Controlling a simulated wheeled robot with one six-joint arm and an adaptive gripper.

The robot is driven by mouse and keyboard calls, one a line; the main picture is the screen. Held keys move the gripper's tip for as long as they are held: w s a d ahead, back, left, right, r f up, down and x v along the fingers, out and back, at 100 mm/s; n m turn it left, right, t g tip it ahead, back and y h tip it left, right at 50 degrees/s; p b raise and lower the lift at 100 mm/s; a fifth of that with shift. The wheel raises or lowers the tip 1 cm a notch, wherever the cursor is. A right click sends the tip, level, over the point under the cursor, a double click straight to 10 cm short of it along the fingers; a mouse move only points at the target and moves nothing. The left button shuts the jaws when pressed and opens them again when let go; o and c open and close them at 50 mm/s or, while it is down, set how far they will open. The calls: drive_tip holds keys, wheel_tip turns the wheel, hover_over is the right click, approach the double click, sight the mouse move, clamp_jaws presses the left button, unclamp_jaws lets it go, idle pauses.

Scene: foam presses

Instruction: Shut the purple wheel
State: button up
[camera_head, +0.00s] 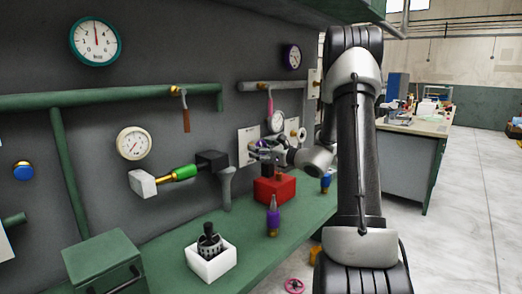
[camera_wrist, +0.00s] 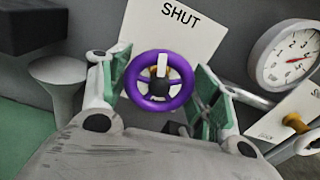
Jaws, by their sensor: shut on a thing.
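The purple wheel (camera_wrist: 150,102) is in the middle of the wrist view, in front of a white plate (camera_wrist: 196,28) marked "SHUT" at the top. A white bar on the wheel points up toward that word. My gripper (camera_wrist: 162,80) has one green-padded finger on each side of the wheel's rim and is shut on it. In the head view my gripper (camera_head: 268,153) is at the wall panel above the red box, and the wheel is mostly hidden there by the gripper.
A white-faced gauge (camera_wrist: 288,56) and another plate with a brass fitting (camera_wrist: 296,123) are close at the right. A pink-handled valve (camera_head: 269,106) hangs just above.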

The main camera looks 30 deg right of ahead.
drive_tip(key=shift+f+m, duration=0.1)
drive_tip(key=shift+m, duration=1.5)
drive_tip(key=o, duration=1)
wheel_tip(320, 180, up, 10)
drive_tip(key=shift+r, duration=0.1)
